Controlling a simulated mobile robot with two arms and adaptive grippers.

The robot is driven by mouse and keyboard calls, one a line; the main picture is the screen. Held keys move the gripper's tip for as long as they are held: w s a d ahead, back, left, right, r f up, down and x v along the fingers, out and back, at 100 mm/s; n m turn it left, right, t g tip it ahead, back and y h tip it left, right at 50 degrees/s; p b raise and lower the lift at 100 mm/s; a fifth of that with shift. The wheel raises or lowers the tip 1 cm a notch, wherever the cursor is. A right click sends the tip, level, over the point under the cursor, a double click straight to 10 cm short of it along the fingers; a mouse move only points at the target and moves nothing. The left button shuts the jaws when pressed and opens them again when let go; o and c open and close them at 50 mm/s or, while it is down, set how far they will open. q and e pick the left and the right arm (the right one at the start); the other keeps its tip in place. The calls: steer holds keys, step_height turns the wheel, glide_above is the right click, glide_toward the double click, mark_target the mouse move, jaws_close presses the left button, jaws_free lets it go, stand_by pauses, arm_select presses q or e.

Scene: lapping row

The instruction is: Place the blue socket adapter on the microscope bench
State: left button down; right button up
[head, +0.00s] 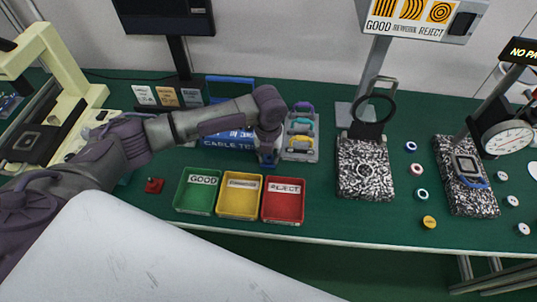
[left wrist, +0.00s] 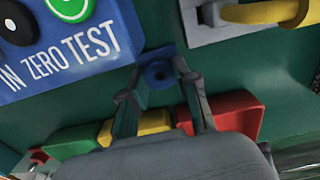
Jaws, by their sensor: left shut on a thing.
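The blue socket adapter (left wrist: 158,74) shows in the left wrist view as a small blue piece with a dark round centre, between the fingertips. My left gripper (left wrist: 158,92) is shut on it. In the head view my left gripper (head: 268,157) points down over the green bench (head: 335,215), just right of the blue cable tester (head: 215,140). Only a bit of blue shows at its fingertips there. I cannot tell whether the adapter touches the bench top. My right gripper is not in view.
Green, yellow and red bins (head: 283,219) stand in front of the gripper. A grey rack with coloured handles (head: 300,153) is close on its right. Speckled plates (head: 364,190), small rings and a dial gauge (head: 507,137) lie further right. A cream stand (head: 75,85) is far left.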

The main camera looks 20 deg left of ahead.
arm_select(q)
steer(key=shift+f, duration=0.15)
steer(key=c, duration=0.8)
jaws_free()
steer(key=shift+c, duration=0.2)
step_height(320, 180, up, 12)
steer(key=shift+s+r, duration=0.15)
steer(key=shift+r, duration=0.05)
